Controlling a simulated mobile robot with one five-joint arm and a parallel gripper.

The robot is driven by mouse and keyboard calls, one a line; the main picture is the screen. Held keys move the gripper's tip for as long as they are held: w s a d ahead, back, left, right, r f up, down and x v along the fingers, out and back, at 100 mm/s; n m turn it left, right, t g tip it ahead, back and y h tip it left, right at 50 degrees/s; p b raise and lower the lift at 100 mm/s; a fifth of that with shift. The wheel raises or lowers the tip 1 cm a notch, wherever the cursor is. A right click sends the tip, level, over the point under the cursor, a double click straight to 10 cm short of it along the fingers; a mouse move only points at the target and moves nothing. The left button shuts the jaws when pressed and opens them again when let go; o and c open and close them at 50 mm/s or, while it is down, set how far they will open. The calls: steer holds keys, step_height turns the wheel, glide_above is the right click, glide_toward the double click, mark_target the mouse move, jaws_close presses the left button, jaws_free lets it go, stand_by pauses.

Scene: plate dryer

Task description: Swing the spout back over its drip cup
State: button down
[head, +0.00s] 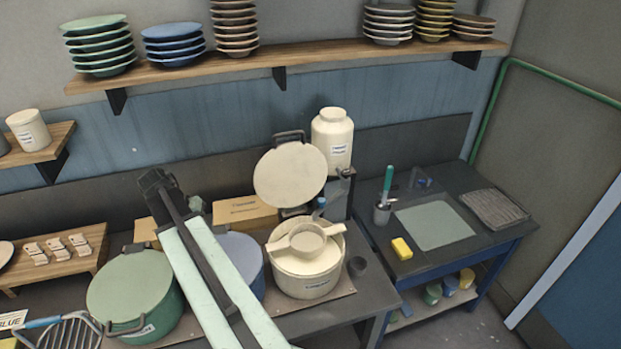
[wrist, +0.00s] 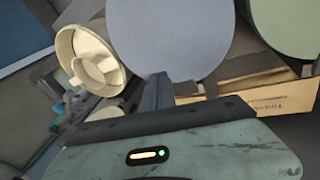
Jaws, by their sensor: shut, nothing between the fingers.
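A cream jar (head: 332,140) stands on a dark stand at the back, right of the raised cream lid. A small dark spout (head: 345,172) shows low on the jar's right side. In the head view, my arm hides part of the counter and the gripper is not clear.
A cream pot (head: 303,283) with a funnel-like piece on top stands left of the cup. A green pot (head: 135,300) and a cardboard box (head: 246,213) are further left. A lower side table (head: 386,232) holds a yellow sponge (head: 401,248). A shelf (head: 180,72) with plate stacks is above.

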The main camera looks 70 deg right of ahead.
steer(key=s+d+r+m+g+p, duration=0.1)
steer(key=s+d+r+m, duration=0.3)
steer(key=s+d, duration=0.6)
steer(key=s+d+r+m+g+p, duration=0.2)
steer(key=s+d+r+m+p, duration=0.1)
steer(key=s+d, duration=0.7)
steer(key=d+r+m, duration=0.1)
steer(key=d+r, duration=0.1)
steer(key=d, duration=0.1)
steer(key=shift+s+d+r+m+g, duration=0.2)
steer(key=shift+s+m+g, duration=0.1)
steer(key=shift+m, duration=0.1)
steer(key=b+x, duration=0.7)
steer(key=x, duration=0.3)
steer(key=shift+b, duration=0.35)
